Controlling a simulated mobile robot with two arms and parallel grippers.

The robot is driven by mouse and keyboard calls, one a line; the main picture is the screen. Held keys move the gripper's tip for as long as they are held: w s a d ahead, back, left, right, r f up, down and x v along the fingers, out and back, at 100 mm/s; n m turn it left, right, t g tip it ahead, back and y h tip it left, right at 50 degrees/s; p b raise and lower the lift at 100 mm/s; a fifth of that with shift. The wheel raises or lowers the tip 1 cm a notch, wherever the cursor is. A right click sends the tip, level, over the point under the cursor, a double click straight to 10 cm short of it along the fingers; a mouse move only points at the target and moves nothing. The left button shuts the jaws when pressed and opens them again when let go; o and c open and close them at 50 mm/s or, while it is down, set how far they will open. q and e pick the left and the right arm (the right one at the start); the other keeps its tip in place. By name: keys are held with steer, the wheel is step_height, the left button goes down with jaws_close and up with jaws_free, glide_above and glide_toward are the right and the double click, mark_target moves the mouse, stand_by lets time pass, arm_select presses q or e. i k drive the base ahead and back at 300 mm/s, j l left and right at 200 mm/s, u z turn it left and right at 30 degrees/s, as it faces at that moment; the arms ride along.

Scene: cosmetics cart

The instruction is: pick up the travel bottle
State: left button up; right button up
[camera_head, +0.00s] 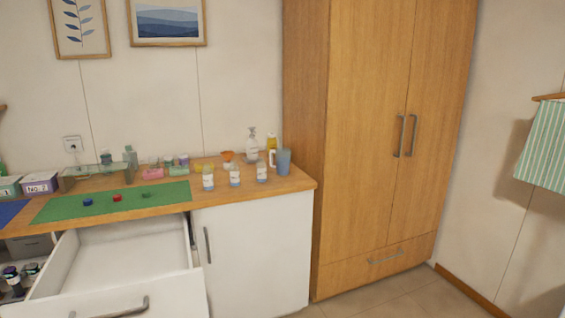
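Three small clear bottles with pale labels stand upright in a row near the counter's front edge: a left one (208,179), a middle one (235,176) and a right one (261,173). They look like travel bottles, but their labels are too small to read and I cannot tell which one the task means. They appear to have no caps on. Neither of my grippers shows in the head view.
A green mat (62,208) bears small blue (88,202), red (117,198) and green (146,195) pieces. An open, empty drawer (120,250) juts out below. A blue cup (284,163) and a pump bottle (252,148) stand behind the bottles. A tall wooden wardrobe (365,130) stands right.

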mark_target(260, 165)
steer(key=i+l, duration=0.2)
steer(key=i, duration=0.2)
steer(key=i+l+z, duration=0.15)
steer(key=i, duration=0.25)
steer(key=i+l, duration=0.25)
steer(key=i, duration=0.2)
steer(key=z, duration=0.05)
